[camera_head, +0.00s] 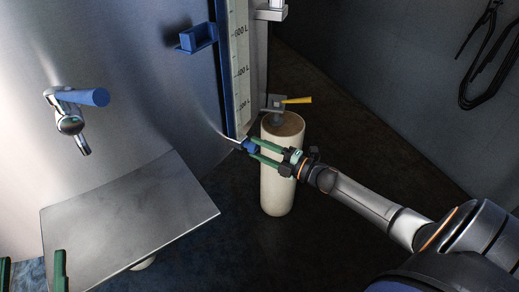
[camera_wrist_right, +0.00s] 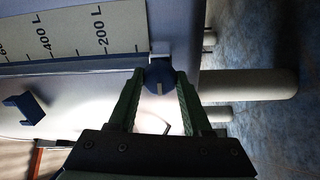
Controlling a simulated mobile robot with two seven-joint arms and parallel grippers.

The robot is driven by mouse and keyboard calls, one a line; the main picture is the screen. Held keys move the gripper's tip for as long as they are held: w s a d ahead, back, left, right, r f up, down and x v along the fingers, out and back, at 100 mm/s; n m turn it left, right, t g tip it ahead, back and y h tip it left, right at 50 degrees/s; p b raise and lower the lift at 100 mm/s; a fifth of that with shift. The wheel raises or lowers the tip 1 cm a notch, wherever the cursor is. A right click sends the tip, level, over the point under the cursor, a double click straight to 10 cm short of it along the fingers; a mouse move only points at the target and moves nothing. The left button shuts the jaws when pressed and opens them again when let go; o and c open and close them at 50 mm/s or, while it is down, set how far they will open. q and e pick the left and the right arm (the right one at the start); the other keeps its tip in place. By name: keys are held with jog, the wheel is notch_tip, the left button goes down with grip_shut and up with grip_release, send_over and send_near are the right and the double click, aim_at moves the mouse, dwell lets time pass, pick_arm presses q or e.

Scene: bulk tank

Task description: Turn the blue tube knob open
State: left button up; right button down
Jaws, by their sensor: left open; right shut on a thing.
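The blue tube knob (camera_head: 249,146) sits at the foot of the blue-edged level gauge on the tank. It also shows in the right wrist view (camera_wrist_right: 160,72), round, with a pale mark on its face. My right gripper (camera_head: 256,149) reaches in from the right and is shut on the knob. In the wrist view its two green fingers (camera_wrist_right: 160,80) have their tips on either side of the knob. My left gripper (camera_head: 33,270) is open and empty at the lower left edge, with only its green finger ends in view.
A metal plate (camera_head: 130,222) stands out in front of the tank (camera_head: 150,100), below a tap with a blue lever (camera_head: 88,97). A cream post (camera_head: 278,190) with a yellow-handled valve (camera_head: 296,100) stands close by my right gripper. A blue bracket (camera_head: 197,38) juts out above.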

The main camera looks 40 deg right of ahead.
dwell(0.3)
jog(key=shift+c, duration=1.7)
grip_release()
pick_arm(q)
jog(key=shift+s, duration=0.1)
pick_arm(e)
jog(key=shift+s, duration=0.1)
